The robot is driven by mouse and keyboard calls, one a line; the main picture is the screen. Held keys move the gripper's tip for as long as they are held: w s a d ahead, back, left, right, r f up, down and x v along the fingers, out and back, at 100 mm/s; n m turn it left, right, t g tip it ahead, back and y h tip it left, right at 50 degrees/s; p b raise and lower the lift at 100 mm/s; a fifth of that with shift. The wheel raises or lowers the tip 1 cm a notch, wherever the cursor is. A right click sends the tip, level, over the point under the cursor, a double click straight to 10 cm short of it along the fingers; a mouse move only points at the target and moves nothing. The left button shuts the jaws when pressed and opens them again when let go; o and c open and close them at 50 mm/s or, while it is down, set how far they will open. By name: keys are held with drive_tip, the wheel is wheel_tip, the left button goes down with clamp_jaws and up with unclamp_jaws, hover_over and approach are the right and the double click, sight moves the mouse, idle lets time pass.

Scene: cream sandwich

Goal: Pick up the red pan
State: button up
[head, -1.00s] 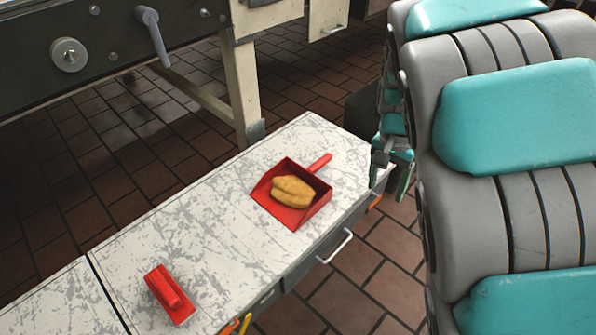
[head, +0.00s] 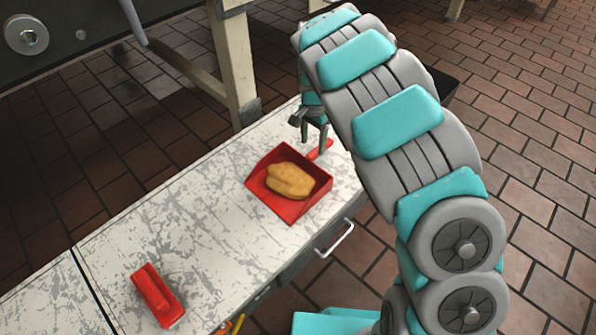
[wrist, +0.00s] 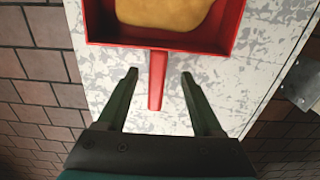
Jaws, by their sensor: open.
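The red pan (head: 287,208) is a dustpan-like scoop lying on the worn white cabinet top. A lumpy golden-brown piece of food (head: 290,180) rests in it. In the wrist view the pan (wrist: 222,40) is at the top, and its short red handle (wrist: 157,82) points down toward my gripper. My gripper (wrist: 160,76) is open, with one green finger on each side of the handle's line and apart from it. In the head view my gripper (head: 311,130) is at the handle end of the pan, partly hidden by my arm.
A red brush-like block (head: 158,296) lies on the cabinet top (head: 190,230) at the lower left. A dark machine with cream legs (head: 233,65) stands behind. A drawer with a metal handle (head: 337,240) is on the cabinet front. Tiled floor surrounds it.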

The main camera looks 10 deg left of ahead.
sight(313, 152)
drive_tip(key=shift+s+f, duration=0.1)
drive_tip(key=shift+f, duration=2.6)
drive_tip(key=shift+d, duration=0.1)
clamp_jaws()
